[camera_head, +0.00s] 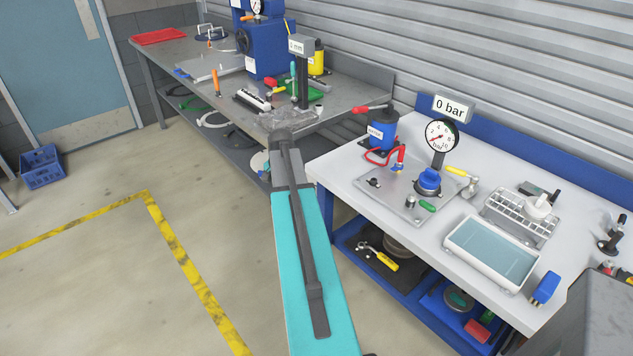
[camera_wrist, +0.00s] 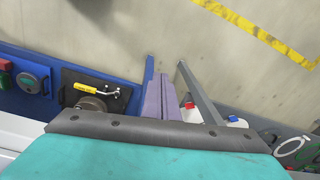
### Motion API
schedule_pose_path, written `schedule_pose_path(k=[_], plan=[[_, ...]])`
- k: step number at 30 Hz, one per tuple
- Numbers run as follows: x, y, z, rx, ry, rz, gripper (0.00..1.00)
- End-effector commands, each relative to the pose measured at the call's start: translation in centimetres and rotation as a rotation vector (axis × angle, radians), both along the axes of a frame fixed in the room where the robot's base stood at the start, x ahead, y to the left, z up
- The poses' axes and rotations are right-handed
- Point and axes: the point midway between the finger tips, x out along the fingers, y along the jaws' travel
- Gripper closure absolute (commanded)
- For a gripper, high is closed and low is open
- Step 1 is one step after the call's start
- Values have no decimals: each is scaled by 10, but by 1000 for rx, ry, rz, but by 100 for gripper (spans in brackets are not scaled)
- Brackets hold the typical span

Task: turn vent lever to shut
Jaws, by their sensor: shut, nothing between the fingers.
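A test rig on a metal plate (camera_head: 392,203) sits on the white bench. It has a round gauge (camera_head: 441,136), a blue fitting (camera_head: 429,181) and small coloured handles: yellow (camera_head: 456,170), red (camera_head: 400,154) and green (camera_head: 428,208). No label shows which is the vent lever, and I cannot tell its setting. My arm reaches up the middle of the head view, left of the bench; its fingers are not clear there. In the wrist view my gripper (camera_wrist: 161,78) is shut and empty, its fingers together, away from the rig, over the floor beside the bench.
A display (camera_head: 453,108) reads 0 bar. A blue pump (camera_head: 383,130) with a red handle stands at the rig's back left. A white tray (camera_head: 446,242) and rack (camera_head: 507,217) lie to the right. A grey bench (camera_head: 350,88) stands behind. Open floor (camera_head: 90,270) lies left.

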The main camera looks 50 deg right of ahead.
Motion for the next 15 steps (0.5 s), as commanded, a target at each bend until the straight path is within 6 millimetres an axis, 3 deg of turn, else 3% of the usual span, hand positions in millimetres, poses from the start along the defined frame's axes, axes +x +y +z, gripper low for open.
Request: schedule_pose_path(k=[1,6,15], plan=[[8,22,-10,4,6,60,100],[31,83,-39,8,23,260,100],[52,193,-85,15,50,612,100]])
